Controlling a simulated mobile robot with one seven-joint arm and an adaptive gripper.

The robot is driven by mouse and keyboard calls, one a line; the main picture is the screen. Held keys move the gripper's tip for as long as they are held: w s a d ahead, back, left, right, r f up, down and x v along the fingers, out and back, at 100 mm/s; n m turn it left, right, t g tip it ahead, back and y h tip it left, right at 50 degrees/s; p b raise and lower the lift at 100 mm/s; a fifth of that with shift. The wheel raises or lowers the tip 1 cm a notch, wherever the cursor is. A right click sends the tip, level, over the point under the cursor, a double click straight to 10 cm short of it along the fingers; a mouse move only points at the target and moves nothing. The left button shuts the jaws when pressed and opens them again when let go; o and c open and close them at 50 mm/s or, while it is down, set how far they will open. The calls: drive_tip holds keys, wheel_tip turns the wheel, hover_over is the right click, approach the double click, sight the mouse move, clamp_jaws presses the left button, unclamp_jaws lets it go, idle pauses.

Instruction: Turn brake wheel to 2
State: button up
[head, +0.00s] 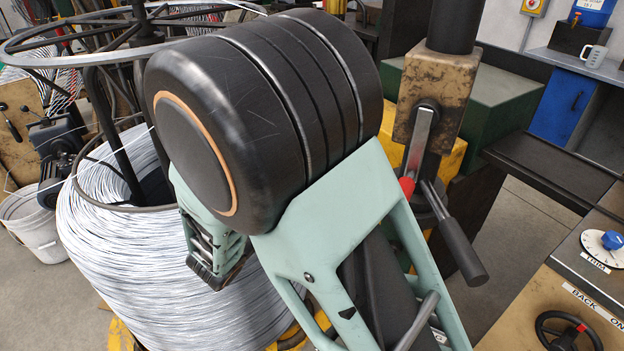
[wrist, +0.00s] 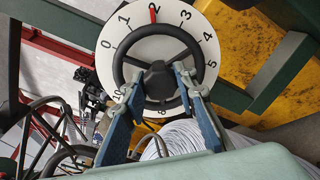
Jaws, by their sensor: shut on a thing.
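The brake wheel (wrist: 156,35) is a black handwheel with spokes and a dark hub, in front of a round white dial (wrist: 108,64) in the wrist view. The dial has black numbers around its edge. A red mark (wrist: 153,14) stands at the top of the wheel, at or very near the 2. My gripper (wrist: 158,80) has its two blue-grey fingers on either side of the hub, shut on the wheel. In the head view my gripper (head: 212,262) shows only partly below my arm, and the brake wheel is hidden.
A large coil of pale wire (head: 135,270) stands at the left in the head view, with a white bucket (head: 38,225) beside it. A control panel (head: 565,290) with a blue knob (head: 611,240) and a small handwheel (head: 568,333) is at the right. Green beams (wrist: 278,72) flank the dial.

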idle(0.4)
drive_tip(key=o, duration=1.2)
drive_tip(key=shift+c, duration=0.2)
drive_tip(key=v, duration=1.2)
drive_tip(key=shift+f+m, duration=0.1)
drive_tip(key=shift+m, duration=0.2)
